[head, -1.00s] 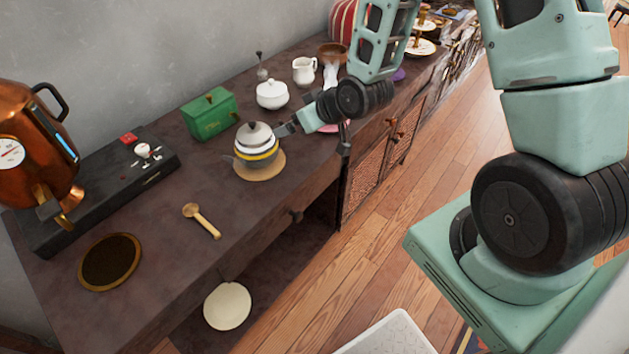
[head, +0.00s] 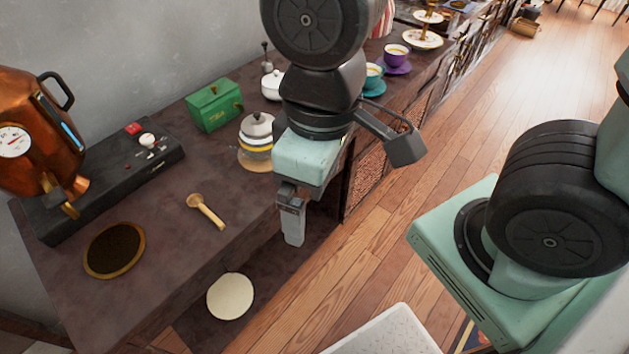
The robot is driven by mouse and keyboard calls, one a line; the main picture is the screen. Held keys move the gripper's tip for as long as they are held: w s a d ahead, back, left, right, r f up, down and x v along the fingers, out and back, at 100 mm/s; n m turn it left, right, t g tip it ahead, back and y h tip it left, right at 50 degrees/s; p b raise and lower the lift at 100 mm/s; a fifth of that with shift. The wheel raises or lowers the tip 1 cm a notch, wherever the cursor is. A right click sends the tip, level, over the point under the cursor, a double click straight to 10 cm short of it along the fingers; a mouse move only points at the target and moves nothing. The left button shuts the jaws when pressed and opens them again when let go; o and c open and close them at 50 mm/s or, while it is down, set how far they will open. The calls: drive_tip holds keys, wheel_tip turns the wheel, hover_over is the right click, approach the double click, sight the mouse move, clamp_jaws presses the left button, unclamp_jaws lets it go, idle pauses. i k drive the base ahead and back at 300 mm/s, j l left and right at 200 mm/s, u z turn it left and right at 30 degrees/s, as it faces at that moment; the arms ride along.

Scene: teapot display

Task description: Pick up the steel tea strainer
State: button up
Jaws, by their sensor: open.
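My gripper (head: 291,222) hangs with its fingers pointing down at the front edge of the dark counter (head: 165,225), to the right of the wooden scoop (head: 206,211). It is open and I see nothing between the fingers. A small grey metallic thing with a thin upright stem and dark tip (head: 266,60) stands by the wall behind the white lidded bowl (head: 271,84). It may be the steel tea strainer, but it is too small to be sure. My gripper is well in front of it and apart from it. My arm hides part of the counter.
A striped teapot with a grey lid (head: 257,126) stands close behind my gripper. A green box (head: 214,106), copper urn (head: 30,130) and black control panel (head: 110,185) stand farther left. Teal (head: 373,76) and purple (head: 396,54) cups stand right of my arm. The counter around the scoop is clear.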

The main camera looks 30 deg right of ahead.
sight(267, 67)
drive_tip(key=i+l, duration=0.15)
drive_tip(key=l, duration=0.15)
drive_tip(key=i+l+u, duration=0.1)
drive_tip(key=l, duration=0.2)
drive_tip(key=i+l, duration=0.2)
drive_tip(key=l, duration=0.15)
drive_tip(key=i+l+u, duration=0.2)
drive_tip(key=i+l, duration=0.35)
